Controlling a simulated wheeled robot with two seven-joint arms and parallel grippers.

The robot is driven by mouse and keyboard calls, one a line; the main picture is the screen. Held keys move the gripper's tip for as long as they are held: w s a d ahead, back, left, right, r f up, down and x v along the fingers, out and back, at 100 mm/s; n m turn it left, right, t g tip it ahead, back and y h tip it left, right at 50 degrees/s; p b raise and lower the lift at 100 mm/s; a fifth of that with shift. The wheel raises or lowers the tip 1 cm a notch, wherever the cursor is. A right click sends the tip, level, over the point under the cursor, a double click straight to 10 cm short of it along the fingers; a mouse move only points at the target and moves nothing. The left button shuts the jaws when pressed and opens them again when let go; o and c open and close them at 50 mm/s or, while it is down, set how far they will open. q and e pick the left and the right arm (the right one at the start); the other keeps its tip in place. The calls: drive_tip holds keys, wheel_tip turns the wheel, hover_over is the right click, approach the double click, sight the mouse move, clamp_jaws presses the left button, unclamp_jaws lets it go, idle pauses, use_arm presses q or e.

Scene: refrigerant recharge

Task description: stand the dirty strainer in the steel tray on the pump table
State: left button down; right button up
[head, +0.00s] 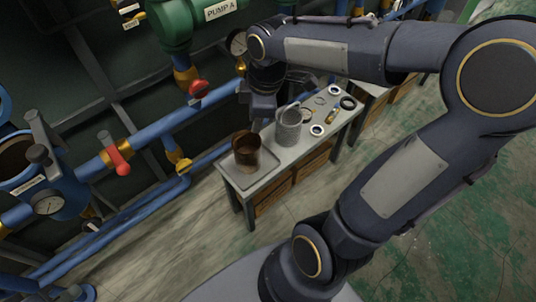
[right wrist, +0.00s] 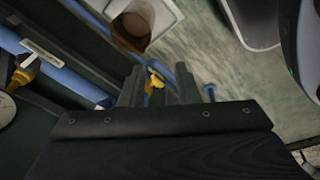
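The dirty strainer (head: 247,151), a brown open-topped cylinder, stands upright in the shallow steel tray (head: 269,164) at the near left end of the pump table (head: 293,153). In the right wrist view the brown strainer (right wrist: 131,28) and the pale tray (right wrist: 171,14) show at the top, beyond the fingers. My right gripper (head: 262,106) hangs above and behind the strainer, apart from it. In the wrist view its two fingers (right wrist: 158,88) are spread with nothing held between them. My left gripper is not in view.
A grey mesh strainer (head: 288,130) with a handle stands just right of the tray. Rings (head: 317,130) and small parts lie further right. Blue pipes, a red valve handle (head: 198,90) and gauges line the left. Open floor (head: 185,235) lies in front.

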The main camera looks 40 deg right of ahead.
drive_tip(key=s+a+m+t+y, duration=0.1)
drive_tip(key=s+a+m+t, duration=0.1)
drive_tip(key=s+m, duration=0.4)
drive_tip(key=s+a+m+t+y, duration=0.1)
drive_tip(key=s+a+m, duration=0.2)
drive_tip(key=s+m, duration=0.4)
drive_tip(key=shift+a+t+y, duration=0.3)
drive_tip(key=shift+t+y, duration=0.1)
drive_tip(key=shift+r, duration=0.2)
wheel_tip(320, 180, up, 21)
drive_tip(key=p, duration=2.1)
drive_tip(key=shift+r, duration=0.15)
